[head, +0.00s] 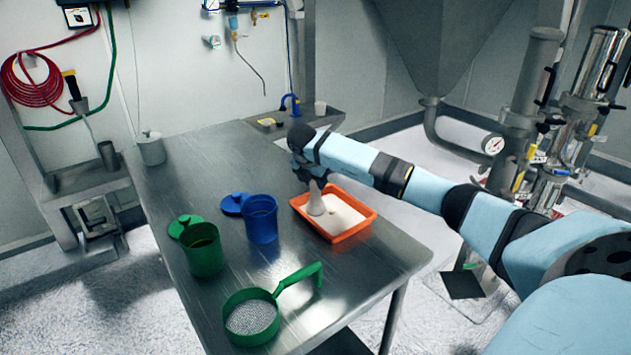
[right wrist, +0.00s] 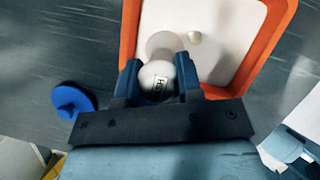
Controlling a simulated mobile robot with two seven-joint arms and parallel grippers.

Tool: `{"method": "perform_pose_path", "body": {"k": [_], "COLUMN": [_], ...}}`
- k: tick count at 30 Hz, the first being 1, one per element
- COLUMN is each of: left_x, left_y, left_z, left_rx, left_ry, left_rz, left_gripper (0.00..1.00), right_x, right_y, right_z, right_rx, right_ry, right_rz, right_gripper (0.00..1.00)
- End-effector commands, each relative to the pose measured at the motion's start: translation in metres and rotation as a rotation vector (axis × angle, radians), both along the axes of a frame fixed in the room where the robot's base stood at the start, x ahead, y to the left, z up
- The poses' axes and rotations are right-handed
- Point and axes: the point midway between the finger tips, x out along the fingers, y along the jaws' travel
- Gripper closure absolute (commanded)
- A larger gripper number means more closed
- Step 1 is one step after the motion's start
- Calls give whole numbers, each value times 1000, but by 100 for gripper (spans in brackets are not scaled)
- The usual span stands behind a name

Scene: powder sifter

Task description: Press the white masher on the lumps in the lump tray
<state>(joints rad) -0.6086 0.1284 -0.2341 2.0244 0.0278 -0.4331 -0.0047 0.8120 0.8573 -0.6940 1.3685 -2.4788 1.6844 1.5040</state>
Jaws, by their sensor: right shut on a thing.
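The lump tray (head: 361,229) is orange with a white bed inside and sits near the right edge of the steel table. My right gripper (head: 316,183) is over its left part, shut on the white masher (head: 316,203). The masher stands roughly upright with its lower end in or just over the tray; contact is unclear. In the right wrist view the masher's round knob (right wrist: 157,80) is between the two fingers. One pale lump (right wrist: 194,37) shows in the tray (right wrist: 128,40) beside the masher's base. My left gripper is not in view.
A blue cup (head: 261,222) with a blue lid (head: 234,203) beside it stands left of the tray. A green cup (head: 204,254) with its lid (head: 184,226) and a green sieve (head: 251,318) are nearer. A pale canister (head: 151,150) stands at the far left. The table's back middle is clear.

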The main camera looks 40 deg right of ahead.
Motion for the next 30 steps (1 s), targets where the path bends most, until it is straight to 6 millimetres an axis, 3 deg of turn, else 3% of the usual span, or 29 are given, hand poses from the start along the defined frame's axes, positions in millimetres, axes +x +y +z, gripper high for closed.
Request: {"method": "perform_pose_path", "body": {"k": [19, 30], "left_x": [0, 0], "left_y": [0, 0], "left_z": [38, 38], "left_rx": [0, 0], "left_ry": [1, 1], "left_rz": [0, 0], "left_gripper": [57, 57], "right_x": [0, 0], "right_y": [-1, 0], "right_z": [68, 71], "right_rx": [-1, -1], "right_ry": [-3, -1], "right_rz": [0, 4], "right_gripper": [100, 100]}}
